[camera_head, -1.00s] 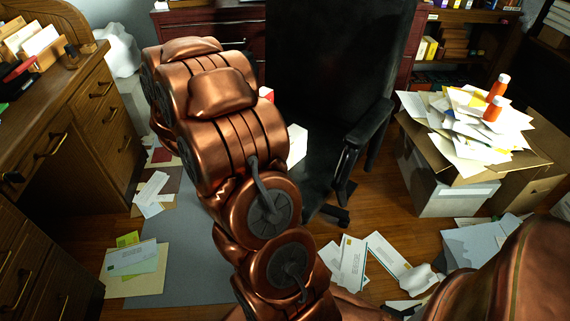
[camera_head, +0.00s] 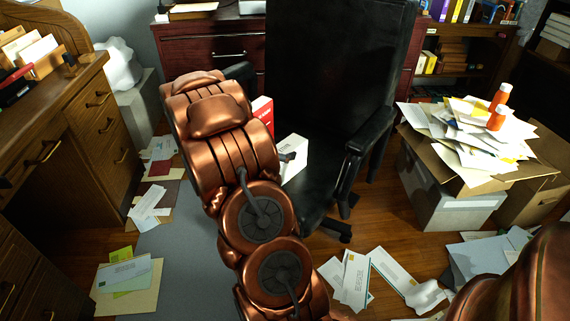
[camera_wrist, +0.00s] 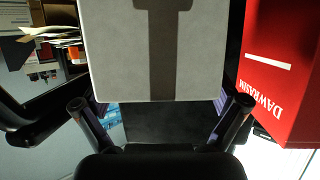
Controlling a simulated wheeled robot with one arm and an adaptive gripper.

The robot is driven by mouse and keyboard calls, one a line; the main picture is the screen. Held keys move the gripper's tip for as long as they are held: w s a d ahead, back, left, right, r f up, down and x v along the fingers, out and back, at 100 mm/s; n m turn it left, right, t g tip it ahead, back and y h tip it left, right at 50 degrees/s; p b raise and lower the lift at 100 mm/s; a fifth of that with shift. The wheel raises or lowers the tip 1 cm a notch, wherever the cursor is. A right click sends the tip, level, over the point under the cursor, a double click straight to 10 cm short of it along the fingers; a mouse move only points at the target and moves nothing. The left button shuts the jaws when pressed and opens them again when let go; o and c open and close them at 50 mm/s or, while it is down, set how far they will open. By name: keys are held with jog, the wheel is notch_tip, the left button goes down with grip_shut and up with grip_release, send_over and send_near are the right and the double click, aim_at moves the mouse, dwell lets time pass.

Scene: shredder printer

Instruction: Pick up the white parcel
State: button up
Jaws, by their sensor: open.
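The white parcel (camera_head: 294,157) is on the black office chair's seat, partly hidden behind my arm in the head view. In the wrist view the white parcel (camera_wrist: 115,55) fills the upper middle, with a dark grey band down its face. My gripper (camera_wrist: 160,103) is open, one finger near each side edge of the parcel. The parcel's near edge lies about level with the fingertips; I cannot tell whether they touch it. In the head view my gripper is mostly hidden behind the arm, with a dark part showing beside the parcel.
A red box (camera_head: 262,112) stands close beside the parcel; it also shows in the wrist view (camera_wrist: 283,70). The chair's backrest (camera_head: 335,70) and armrest (camera_head: 370,130) are close. A paper-filled carton (camera_head: 455,180) stands right, and envelopes (camera_head: 345,278) lie on the floor.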

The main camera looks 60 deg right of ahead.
jog(key=shift+b+x, duration=0.3)
jog(key=shift+x, duration=1.05)
grip_shut()
